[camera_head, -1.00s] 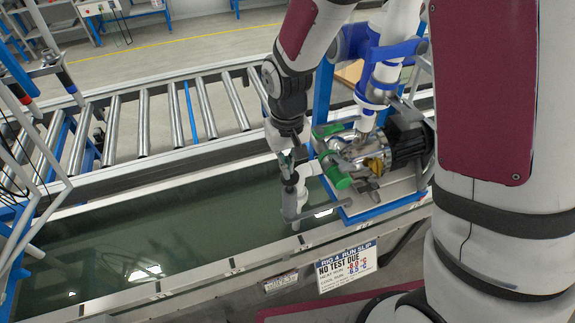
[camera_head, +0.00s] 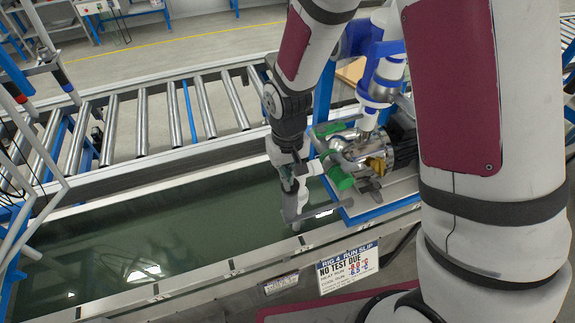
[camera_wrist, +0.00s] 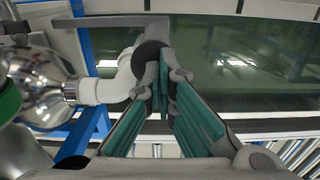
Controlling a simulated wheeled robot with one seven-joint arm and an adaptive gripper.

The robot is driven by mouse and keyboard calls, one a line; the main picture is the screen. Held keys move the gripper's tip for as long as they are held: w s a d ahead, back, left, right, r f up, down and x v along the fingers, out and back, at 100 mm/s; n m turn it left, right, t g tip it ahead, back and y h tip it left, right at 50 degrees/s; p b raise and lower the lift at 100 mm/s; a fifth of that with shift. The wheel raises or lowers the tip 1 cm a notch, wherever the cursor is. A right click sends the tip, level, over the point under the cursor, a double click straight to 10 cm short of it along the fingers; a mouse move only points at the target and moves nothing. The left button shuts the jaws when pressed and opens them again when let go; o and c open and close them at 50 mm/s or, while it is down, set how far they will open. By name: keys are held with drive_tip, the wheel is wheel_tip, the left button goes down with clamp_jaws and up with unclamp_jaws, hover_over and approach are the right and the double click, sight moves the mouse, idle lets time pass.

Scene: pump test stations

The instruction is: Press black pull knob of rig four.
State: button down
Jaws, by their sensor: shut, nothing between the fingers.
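The black pull knob (camera_wrist: 151,56) shows in the wrist view as a dark rounded piece on the grey pipe, beside a white elbow fitting (camera_wrist: 108,90). My gripper (camera_wrist: 166,80) is shut and empty, its teal-padded fingers running up to the knob and partly covering it. I cannot tell whether the fingertips touch the knob. In the head view my gripper (camera_head: 289,182) is just above the grey pipe (camera_head: 294,213) at the left of the pump rig. The knob is mostly hidden there by the gripper.
The rig's pump (camera_head: 372,150) with green handles stands on a blue-edged plate (camera_head: 372,214). A "RIG 4 RUN SLIP" sign (camera_head: 348,268) reads "NO TEST DUE". A dark green water trough (camera_head: 150,240) lies left, with a roller conveyor (camera_head: 150,120) behind.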

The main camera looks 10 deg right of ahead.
wheel_tip(320, 180, up, 14)
drive_tip(key=p, duration=0.1)
idle(0.6)
idle(1.4)
